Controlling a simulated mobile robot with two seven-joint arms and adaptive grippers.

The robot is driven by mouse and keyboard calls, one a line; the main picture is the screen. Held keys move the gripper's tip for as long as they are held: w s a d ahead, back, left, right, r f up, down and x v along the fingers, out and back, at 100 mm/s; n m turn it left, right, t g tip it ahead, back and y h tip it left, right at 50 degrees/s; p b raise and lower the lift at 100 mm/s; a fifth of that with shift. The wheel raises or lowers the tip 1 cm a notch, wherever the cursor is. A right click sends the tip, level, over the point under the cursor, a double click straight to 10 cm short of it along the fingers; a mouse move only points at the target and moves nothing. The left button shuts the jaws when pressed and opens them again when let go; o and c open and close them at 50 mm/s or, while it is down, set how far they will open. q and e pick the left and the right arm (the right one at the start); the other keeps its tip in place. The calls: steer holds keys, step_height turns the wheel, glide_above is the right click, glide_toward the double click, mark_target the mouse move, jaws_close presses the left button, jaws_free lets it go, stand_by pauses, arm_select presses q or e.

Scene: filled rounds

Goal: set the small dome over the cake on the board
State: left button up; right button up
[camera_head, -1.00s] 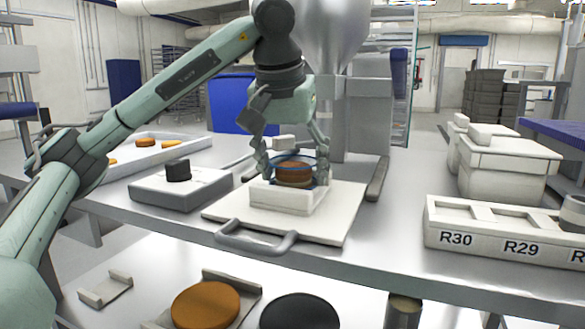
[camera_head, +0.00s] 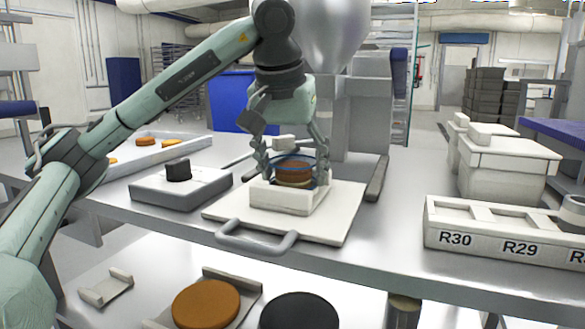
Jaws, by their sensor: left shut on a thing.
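The brown cake (camera_head: 294,176) sits on a raised white block (camera_head: 285,200) on the white board (camera_head: 340,222), which has a grey handle at its front. The small dome (camera_head: 291,160) looks clear, with a blue rim and a pale knob on top, and is around or just above the cake; I cannot tell whether its rim touches the block. My left gripper (camera_head: 290,160) points down over the board and is shut on the dome, a finger at each side. My right gripper does not show.
A grey block with a black knob (camera_head: 178,171) stands left of the board. Behind it is a white tray (camera_head: 160,157) with orange pieces. A labelled rack (camera_head: 480,238) and white bins (camera_head: 507,165) stand to the right. Brown (camera_head: 206,304) and black discs (camera_head: 300,312) lie on the lower shelf.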

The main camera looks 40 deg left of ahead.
arm_select(q)
steer(key=shift+f, duration=0.25)
steer(key=o, duration=1.1)
steer(key=shift+o, duration=0.8)
